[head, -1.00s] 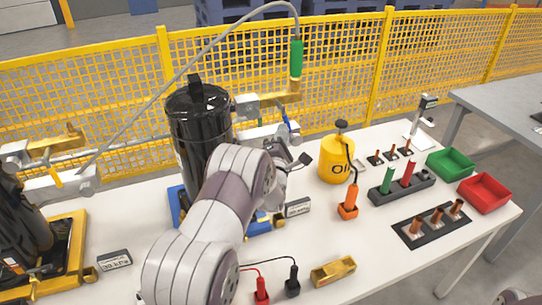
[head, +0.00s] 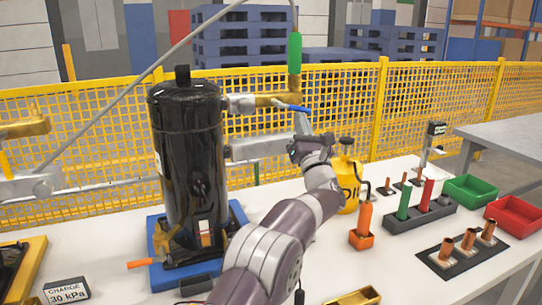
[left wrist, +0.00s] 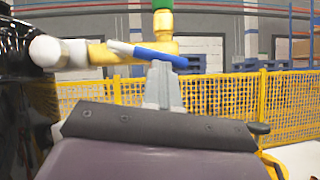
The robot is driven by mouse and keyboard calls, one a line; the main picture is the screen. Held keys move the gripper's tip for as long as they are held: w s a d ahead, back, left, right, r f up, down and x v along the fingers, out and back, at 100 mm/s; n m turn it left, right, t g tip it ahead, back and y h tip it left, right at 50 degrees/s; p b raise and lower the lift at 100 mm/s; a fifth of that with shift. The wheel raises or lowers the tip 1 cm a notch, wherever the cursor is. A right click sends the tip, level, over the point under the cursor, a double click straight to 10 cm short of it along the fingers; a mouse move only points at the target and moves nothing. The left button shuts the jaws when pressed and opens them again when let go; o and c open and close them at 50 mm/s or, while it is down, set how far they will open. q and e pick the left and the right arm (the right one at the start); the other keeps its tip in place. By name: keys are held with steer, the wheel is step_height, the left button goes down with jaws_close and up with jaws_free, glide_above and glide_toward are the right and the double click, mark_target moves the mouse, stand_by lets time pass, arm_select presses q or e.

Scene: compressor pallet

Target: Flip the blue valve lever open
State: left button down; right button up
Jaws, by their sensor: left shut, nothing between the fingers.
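The blue valve lever (head: 291,107) is on the brass and silver valve pipe (head: 262,100) at the upper right of the black compressor (head: 190,150). It points right and slightly down, close to in line with the pipe. My left gripper (head: 301,122) is shut and empty, its fingertips just below the lever's outer end. In the left wrist view the closed fingertips (left wrist: 163,68) stand upright under the blue lever (left wrist: 160,55); I cannot tell whether they touch. The green sleeve (head: 294,53) with its hose rises above the valve. My right gripper is not in view.
A yellow bottle (head: 347,185) stands right behind my left wrist. Green (head: 470,189) and red (head: 513,213) bins and a dark tool holder (head: 420,216) are on the right. A yellow mesh fence (head: 340,105) runs behind the white table.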

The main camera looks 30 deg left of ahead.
arm_select(q)
steer(key=shift+w+d+r+n+g+y+b, duration=0.15)
steer(key=shift+w+r+n+g+y+b, duration=0.15)
steer(key=shift+n+b, duration=0.4)
steer(key=shift+w+d+r+n+g+y+b, duration=0.1)
steer(key=shift+r+n+g+y+b, duration=0.2)
steer(key=shift+n+b, duration=0.35)
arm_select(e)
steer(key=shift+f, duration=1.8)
arm_select(q)
steer(key=w+f+b+v, duration=0.1)
steer(key=b+v, duration=0.4)
steer(key=v, duration=0.7)
steer(key=shift+f+b, duration=0.3)
steer(key=shift+f, duration=0.65)
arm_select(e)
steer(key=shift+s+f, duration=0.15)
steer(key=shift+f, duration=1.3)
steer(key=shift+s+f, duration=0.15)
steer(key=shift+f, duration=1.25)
arm_select(q)
steer(key=shift+a, duration=0.15)
